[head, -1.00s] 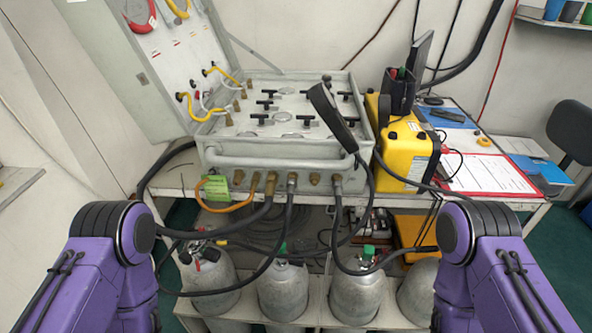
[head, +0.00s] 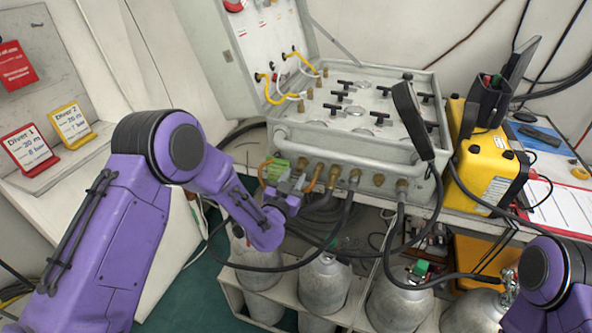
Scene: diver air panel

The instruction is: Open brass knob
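The grey air panel case (head: 340,145) stands open on the bench, with black T-handles on its top. A row of brass fittings runs along its lower front, including one at the right (head: 379,180). Small brass pieces (head: 310,93) also stand at the panel's left edge. I cannot tell which of these is the brass knob of the task. My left gripper (head: 290,183) is at the left end of the front row, beside a green tag (head: 274,170). Its fingers are small and partly hidden, so its opening is unclear. My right gripper is out of view; only its arm shows.
Black hoses hang from the front fittings towards grey cylinders (head: 325,285) below. A black handset (head: 413,120) stands over the panel's right side. A yellow unit (head: 490,165) sits to the right. Diver 1 (head: 30,150) and Diver 2 (head: 73,125) signs stand at left.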

